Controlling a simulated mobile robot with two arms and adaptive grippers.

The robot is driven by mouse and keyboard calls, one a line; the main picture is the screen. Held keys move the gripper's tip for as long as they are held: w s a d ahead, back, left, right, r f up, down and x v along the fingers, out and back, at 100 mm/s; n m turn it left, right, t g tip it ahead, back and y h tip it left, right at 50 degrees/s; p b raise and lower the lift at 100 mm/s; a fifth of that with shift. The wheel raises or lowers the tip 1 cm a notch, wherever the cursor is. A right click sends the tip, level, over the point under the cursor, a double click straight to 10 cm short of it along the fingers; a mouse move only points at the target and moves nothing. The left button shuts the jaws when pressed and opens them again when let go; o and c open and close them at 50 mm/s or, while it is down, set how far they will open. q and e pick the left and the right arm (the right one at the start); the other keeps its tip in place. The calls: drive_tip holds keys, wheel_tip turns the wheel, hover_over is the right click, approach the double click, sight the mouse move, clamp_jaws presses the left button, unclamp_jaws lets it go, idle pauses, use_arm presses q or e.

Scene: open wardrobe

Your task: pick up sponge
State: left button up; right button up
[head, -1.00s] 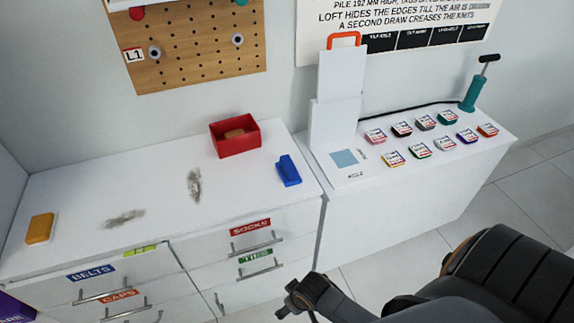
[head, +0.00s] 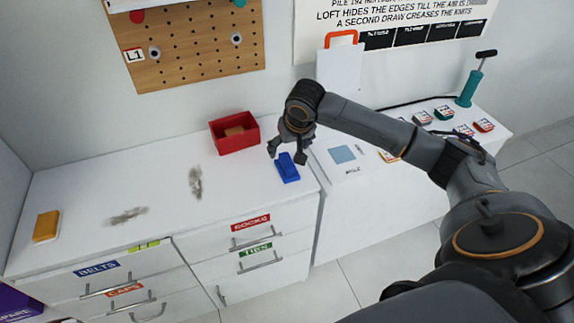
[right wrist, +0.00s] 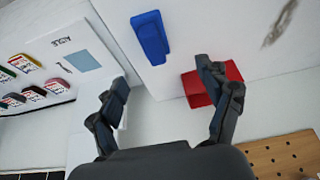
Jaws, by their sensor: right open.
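A yellow-orange block (head: 46,226) with a pale underside, which looks like a sponge, lies at the left end of the white drawer top. A blue object with a raised part (head: 287,168), perhaps a brush, lies near the top's right edge. It also shows in the right wrist view (right wrist: 151,38), ahead of the fingers. My right gripper (head: 287,154) is open and empty, just above and behind the blue object, fingers pointing down. Its spread fingers show in the right wrist view (right wrist: 164,88). My left gripper is not in view.
Two grey dusty smudges (head: 195,182) mark the drawer top. A lower white surface (head: 350,215) with labelled tiles and a teal pump (head: 470,88) is at right. The middle of the drawer top is clear.

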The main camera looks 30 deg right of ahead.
sight(287, 161)
drive_tip(key=x, duration=0.5)
drive_tip(key=d+x, duration=0.1)
drive_tip(key=x, duration=0.1)
drive_tip(key=shift+w+f+p, duration=0.1)
drive_tip(key=shift+w+p, duration=0.2)
drive_tip(key=shift+w+d+f, duration=0.1)
drive_tip(key=shift+f, duration=0.45)
drive_tip(key=p+x, duration=0.1)
drive_tip(key=x, duration=0.3)
drive_tip(key=shift+d+f, duration=0.1)
drive_tip(key=shift+f, duration=0.1)
drive_tip(key=c, duration=1.2)
drive_tip(key=shift+c, duration=0.2)
